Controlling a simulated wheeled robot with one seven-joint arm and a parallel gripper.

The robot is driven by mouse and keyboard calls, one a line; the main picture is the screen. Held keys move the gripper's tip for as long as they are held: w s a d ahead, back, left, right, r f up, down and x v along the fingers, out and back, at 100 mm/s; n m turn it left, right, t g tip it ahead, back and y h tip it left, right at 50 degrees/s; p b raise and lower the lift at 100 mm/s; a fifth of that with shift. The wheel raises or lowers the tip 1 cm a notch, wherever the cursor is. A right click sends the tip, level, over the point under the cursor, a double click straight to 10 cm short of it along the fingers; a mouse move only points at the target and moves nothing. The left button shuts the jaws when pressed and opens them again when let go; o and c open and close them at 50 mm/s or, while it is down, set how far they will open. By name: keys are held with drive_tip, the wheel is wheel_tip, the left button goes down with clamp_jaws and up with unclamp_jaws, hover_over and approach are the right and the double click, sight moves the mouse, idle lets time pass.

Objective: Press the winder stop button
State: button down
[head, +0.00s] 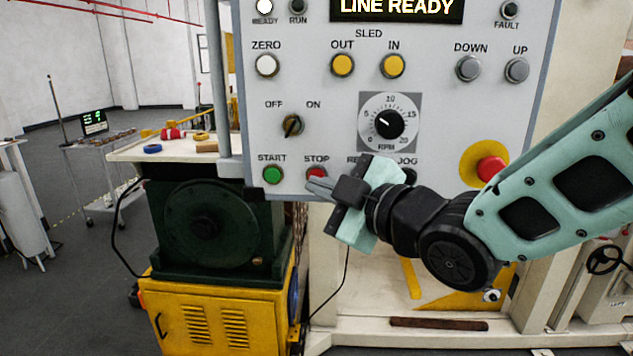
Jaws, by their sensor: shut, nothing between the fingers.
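The red stop button (316,172) is on the lower edge of the grey control panel (290,215), under the label STOP. The display (397,8) at the top reads LINE READY.
A large red button on a yellow base (491,168) is right of my gripper, close to my arm. The off/on switch (292,125) and RPM dial (388,124) sit above. Labels right of STOP are partly covered by my gripper. A green machine (205,225) stands below left.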

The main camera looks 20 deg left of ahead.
drive_tip(key=shift+s, duration=0.15)
drive_tip(key=shift+s+d+b, duration=0.2)
drive_tip(key=shift+s+b, duration=0.25)
drive_tip(key=shift+s, duration=0.35)
drive_tip(key=shift+s+d+b, duration=0.2)
drive_tip(key=shift+s+b, duration=0.2)
drive_tip(key=shift+s, duration=0.45)
drive_tip(key=shift+s+d+b, duration=0.2)
drive_tip(key=shift+s+b, duration=0.25)
drive_tip(key=shift+s, duration=0.35)
idle(0.6)
